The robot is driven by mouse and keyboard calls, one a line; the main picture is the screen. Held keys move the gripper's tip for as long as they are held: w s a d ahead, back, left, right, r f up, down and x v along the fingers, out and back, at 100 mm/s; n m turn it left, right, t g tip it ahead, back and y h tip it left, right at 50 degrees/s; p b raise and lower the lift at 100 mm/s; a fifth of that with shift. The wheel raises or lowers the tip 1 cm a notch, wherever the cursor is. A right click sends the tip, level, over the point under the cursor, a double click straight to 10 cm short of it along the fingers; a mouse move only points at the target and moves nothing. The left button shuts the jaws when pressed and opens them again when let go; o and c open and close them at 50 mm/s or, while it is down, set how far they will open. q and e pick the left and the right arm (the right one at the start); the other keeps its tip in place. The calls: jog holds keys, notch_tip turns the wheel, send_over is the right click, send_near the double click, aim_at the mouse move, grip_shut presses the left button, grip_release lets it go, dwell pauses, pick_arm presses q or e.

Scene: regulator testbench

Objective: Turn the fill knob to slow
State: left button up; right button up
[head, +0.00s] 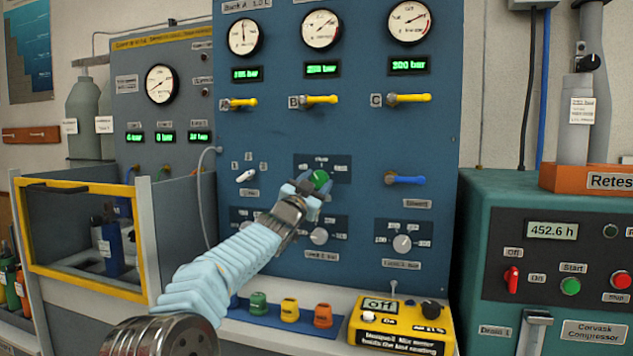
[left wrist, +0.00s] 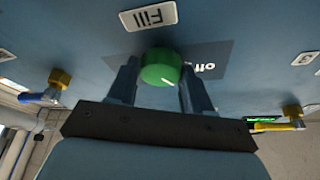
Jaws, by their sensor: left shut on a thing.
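The green fill knob (head: 320,180) sits on a dark label plate in the middle of the blue panel. In the left wrist view the green knob (left wrist: 161,68) shows a small white pointer line on its rim, with a "Fill" label above it and an "off" marking beside it. My left gripper (head: 316,186) reaches up to the panel and is shut on the knob, with one finger on each side. The label text around the knob is too small to read in the head view. My right gripper is not in view.
Yellow valve levers A (head: 240,103), B (head: 315,100) and C (head: 404,98) stick out above. A blue lever (head: 404,179) is to the right, a white switch (head: 246,176) to the left. Grey knobs (head: 319,236) sit below. A yellow meter box (head: 398,325) stands on the ledge.

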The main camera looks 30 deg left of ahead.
pick_arm(q)
jog(key=m+h, duration=0.1)
jog(key=m, duration=0.3)
jog(key=m+g+h, duration=0.1)
jog(key=m+h, duration=0.1)
jog(key=m, duration=0.1)
jog(key=shift+a+r+m, duration=0.1)
jog(key=shift+r+m, duration=0.05)
jog(key=shift+m, duration=0.25)
jog(key=shift+m+g+h, duration=0.3)
jog(key=shift+g+h, duration=0.1)
jog(key=o, duration=1)
jog(key=shift+o, duration=0.2)
jog(key=shift+s, duration=0.1)
